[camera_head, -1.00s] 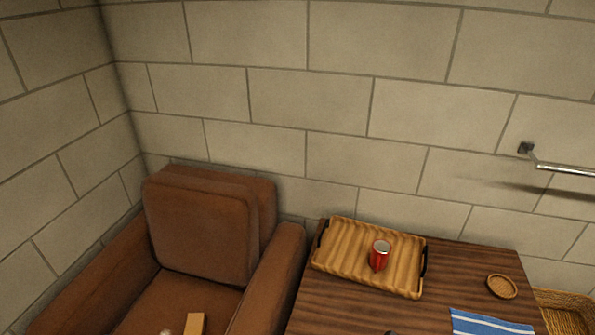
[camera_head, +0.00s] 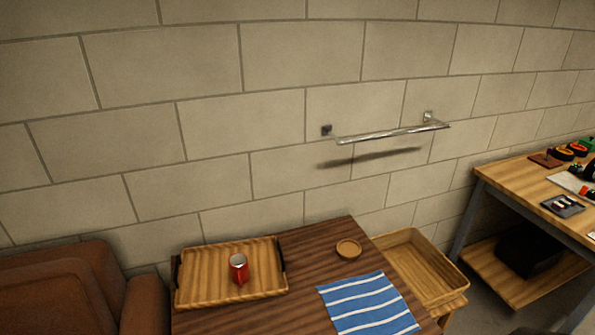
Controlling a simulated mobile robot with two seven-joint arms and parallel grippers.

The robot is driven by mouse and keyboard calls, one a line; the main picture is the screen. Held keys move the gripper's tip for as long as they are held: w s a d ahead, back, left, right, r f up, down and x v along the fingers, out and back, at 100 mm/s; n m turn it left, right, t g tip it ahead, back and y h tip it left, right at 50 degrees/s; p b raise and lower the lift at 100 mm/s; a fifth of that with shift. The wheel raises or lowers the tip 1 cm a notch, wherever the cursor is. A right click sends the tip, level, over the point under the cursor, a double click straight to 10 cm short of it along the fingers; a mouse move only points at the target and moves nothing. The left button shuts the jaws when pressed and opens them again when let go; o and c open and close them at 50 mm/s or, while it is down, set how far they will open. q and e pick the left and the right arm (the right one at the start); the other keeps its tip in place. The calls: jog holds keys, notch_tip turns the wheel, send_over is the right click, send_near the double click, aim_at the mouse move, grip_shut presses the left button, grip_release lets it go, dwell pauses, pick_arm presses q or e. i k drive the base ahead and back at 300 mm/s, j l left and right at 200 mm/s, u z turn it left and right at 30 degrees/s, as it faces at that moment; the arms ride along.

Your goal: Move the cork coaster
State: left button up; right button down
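The cork coaster (camera_head: 348,248) is a small round tan disc. It lies flat on the dark wooden table (camera_head: 318,246), near the table's back edge. It is right of the wooden tray and behind the blue striped cloth, touching neither. Neither of my grippers shows in the head view.
A blue and white cloth (camera_head: 368,305) lies at the front right. A wooden crate (camera_head: 425,262), a workbench (camera_head: 535,183), a brown armchair (camera_head: 60,290) and a wall rail (camera_head: 390,133) surround the table.

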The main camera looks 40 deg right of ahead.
aim_at(347, 248)
jog(key=z, duration=1.55)
jog(key=i+l, duration=0.25)
jog(key=l, duration=0.15)
jog(key=i+l, duration=0.25)
jog(key=l, duration=0.15)
jog(key=i+l, duration=0.2)
jog(key=l, duration=0.25)
jog(key=i+l, duration=0.25)
jog(key=l, duration=0.15)
